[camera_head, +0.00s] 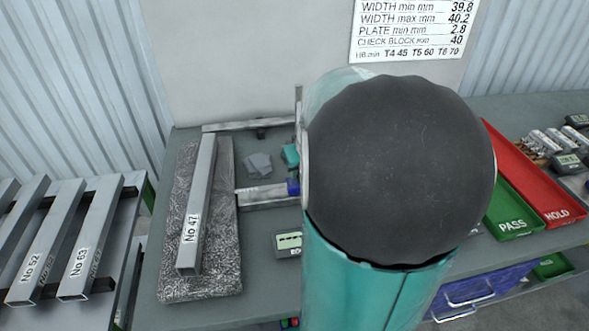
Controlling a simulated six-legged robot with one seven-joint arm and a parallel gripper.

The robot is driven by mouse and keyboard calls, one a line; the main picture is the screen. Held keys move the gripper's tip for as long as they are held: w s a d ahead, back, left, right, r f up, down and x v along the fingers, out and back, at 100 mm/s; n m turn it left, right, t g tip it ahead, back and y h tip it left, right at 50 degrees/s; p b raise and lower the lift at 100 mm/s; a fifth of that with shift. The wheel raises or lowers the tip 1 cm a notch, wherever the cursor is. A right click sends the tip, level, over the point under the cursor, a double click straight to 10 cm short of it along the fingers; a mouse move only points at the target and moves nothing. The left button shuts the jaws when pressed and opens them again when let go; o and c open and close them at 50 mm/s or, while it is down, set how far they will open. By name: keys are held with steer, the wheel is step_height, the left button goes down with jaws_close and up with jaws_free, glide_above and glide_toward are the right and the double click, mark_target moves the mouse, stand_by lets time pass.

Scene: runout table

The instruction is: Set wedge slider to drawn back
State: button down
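I cannot pick out the wedge slider for certain. A grey metal bar (262,195) with a small blue piece (293,187) at its right end lies on the table. A teal piece (291,156) shows just above it, partly hidden. Another long metal bar (247,125) runs along the back. The right ends of these parts go behind my own teal and black arm, which fills the middle of the view. Whether any slider is forward or drawn back cannot be seen. My gripper is not visible.
A square tube marked No 47 (197,210) lies on a grey textured mat (222,270). Grey plates (258,165) and a small display device (288,244) are near. More tubes (90,240) lie left. Green PASS (512,226) and red HOLD (550,206) trays stand right.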

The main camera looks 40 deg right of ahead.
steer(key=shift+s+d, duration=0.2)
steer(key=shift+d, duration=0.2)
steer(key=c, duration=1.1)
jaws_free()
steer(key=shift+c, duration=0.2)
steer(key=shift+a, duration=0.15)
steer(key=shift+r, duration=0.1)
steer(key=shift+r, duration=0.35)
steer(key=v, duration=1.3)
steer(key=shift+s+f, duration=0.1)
